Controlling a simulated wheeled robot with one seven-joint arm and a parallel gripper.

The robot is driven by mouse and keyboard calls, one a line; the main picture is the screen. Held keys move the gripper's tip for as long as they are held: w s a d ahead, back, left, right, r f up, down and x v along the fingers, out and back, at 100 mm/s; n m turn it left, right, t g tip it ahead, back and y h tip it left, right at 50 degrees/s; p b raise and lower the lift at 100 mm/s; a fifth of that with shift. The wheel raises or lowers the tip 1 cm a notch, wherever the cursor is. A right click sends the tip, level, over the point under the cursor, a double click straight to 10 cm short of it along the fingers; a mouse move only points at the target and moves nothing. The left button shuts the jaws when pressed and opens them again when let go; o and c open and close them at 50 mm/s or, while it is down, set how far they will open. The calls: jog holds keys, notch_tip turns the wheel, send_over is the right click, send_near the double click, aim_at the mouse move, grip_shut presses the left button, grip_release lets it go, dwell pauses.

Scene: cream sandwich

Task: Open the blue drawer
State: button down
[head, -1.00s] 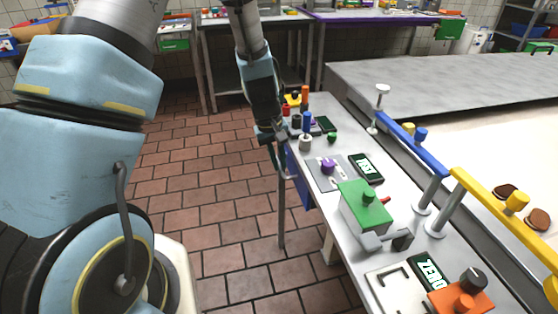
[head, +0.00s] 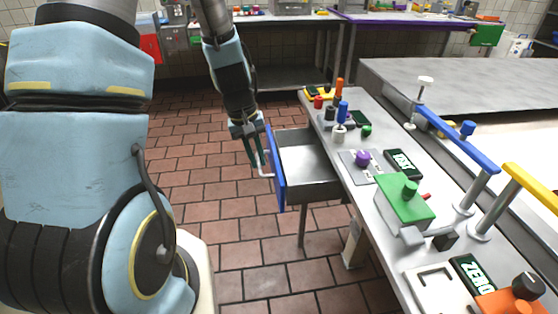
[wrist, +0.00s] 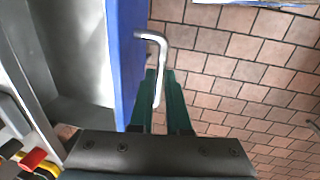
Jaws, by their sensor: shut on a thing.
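The blue drawer (head: 277,170) stands pulled out from under the table, with its grey inside (head: 310,165) showing and empty where I can see it. Its blue front also shows in the wrist view (wrist: 128,60). A pale bent handle (wrist: 158,70) sticks out from the front; it also shows in the head view (head: 264,165). My gripper (head: 254,158) is at the drawer's front. In the wrist view its two green fingers (wrist: 165,95) are on either side of the handle, shut on it.
The grey table (head: 385,215) carries a green box (head: 405,200), a purple knob (head: 362,158), several coloured pegs and small displays. Blue and yellow rails run along its right side. The tiled floor (head: 195,180) left of the drawer is clear.

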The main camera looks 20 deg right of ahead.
jog(key=shift+w+a, duration=0.15)
jog(key=shift+a, duration=0.95)
jog(key=c, duration=0.9)
grip_release()
jog(key=shift+w+a+r+b, duration=0.1)
jog(key=shift+a+r+b, duration=0.2)
jog(key=shift+r, duration=1.45)
jog(key=shift+s+a+r+b, duration=0.1)
jog(key=shift+a+r, duration=0.25)
jog(key=shift+r, duration=1.45)
jog(key=shift+w+a+r+b, duration=0.15)
jog(key=shift+a+r, duration=0.2)
jog(key=shift+r, duration=1.4)
